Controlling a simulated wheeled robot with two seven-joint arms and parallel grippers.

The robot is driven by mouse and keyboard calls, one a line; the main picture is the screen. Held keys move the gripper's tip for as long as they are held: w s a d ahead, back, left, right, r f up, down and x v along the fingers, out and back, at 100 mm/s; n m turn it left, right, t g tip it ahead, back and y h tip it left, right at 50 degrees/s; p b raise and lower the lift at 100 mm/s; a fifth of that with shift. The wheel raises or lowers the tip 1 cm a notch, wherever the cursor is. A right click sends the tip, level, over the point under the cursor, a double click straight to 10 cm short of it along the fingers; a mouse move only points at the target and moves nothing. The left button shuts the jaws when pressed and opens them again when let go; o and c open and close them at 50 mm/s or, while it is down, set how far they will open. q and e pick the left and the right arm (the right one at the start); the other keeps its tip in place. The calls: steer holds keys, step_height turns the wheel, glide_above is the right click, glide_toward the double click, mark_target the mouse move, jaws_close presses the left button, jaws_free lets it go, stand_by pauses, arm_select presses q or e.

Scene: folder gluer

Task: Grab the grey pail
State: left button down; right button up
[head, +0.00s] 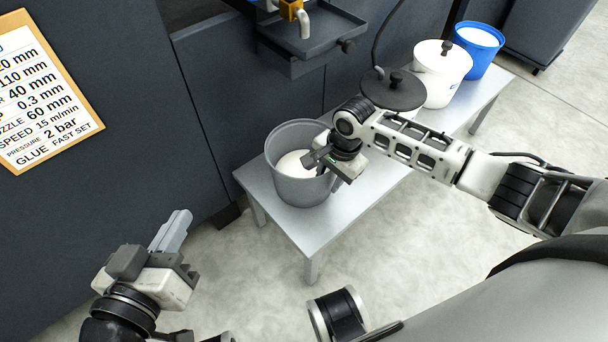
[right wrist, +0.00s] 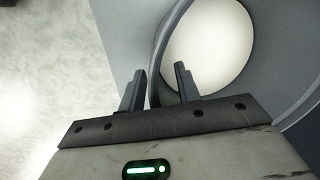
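The grey pail (head: 290,187) stands upright on a low grey bench, with off-white contents inside. My right gripper (head: 328,168) is at the right side of its rim, reaching down from above. In the right wrist view the two fingers (right wrist: 160,88) are apart, and the pail's wall (right wrist: 157,55) runs up between them. A gap shows beside the wall, so the fingers are not closed on it. Whether either finger touches the wall cannot be told. My left gripper (head: 172,232) is away from the bench at lower left, empty; its finger gap is not clear.
The bench (head: 330,215) also holds a dark-lidded pot (head: 393,92) with a hose, a white lidded bucket (head: 441,75) and a blue bucket (head: 478,52). A dark machine with a tray (head: 310,50) stands behind. The floor in front is clear.

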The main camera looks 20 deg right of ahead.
steer(key=shift+f, duration=0.1)
jaws_close()
steer(key=shift+w+a, duration=0.1)
stand_by(1.1)
